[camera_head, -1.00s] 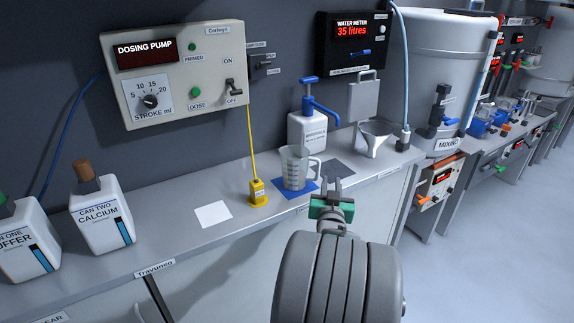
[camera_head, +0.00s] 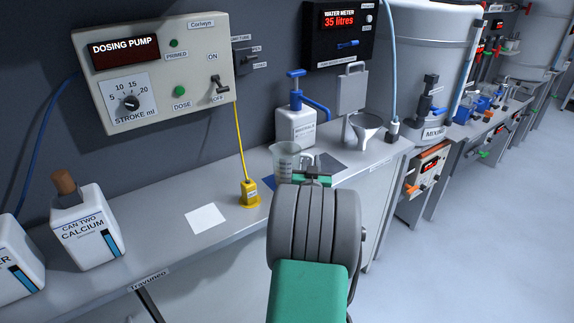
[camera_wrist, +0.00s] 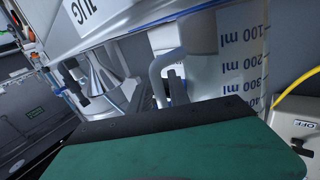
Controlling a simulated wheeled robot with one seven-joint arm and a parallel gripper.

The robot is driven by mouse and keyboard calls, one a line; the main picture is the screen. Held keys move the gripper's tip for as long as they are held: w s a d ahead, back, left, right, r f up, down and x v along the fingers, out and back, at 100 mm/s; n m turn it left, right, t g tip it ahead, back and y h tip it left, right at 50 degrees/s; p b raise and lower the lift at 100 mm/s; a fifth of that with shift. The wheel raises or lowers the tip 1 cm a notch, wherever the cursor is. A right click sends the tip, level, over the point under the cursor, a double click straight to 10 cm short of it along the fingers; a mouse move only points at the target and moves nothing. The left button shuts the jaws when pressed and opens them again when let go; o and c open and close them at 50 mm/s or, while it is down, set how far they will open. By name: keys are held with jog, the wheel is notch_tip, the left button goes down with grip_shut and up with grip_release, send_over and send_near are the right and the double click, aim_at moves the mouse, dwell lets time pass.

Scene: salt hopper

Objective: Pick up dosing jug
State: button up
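The dosing jug (camera_head: 285,163) is a clear, upright measuring jug standing on the blue mat (camera_head: 269,182) on the bench. Its handle points right in the head view. In the wrist view the jug (camera_wrist: 243,55), with blue ml marks, fills the right side, and its white handle (camera_wrist: 156,72) is near the middle. My gripper (camera_head: 310,167) is at the handle side of the jug. In the wrist view the fingers (camera_wrist: 162,92) look apart, close around the handle. Whether they touch it cannot be told. My wrist partly hides the mat and fingers.
A white pump bottle (camera_head: 297,127) stands behind the jug, with a funnel (camera_head: 366,127) to the right. A yellow block (camera_head: 250,192) with a cable and a white square (camera_head: 206,219) lie to the left. The dosing pump (camera_head: 160,70) hangs on the wall.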

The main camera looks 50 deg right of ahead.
grip_shut()
dwell(1.4)
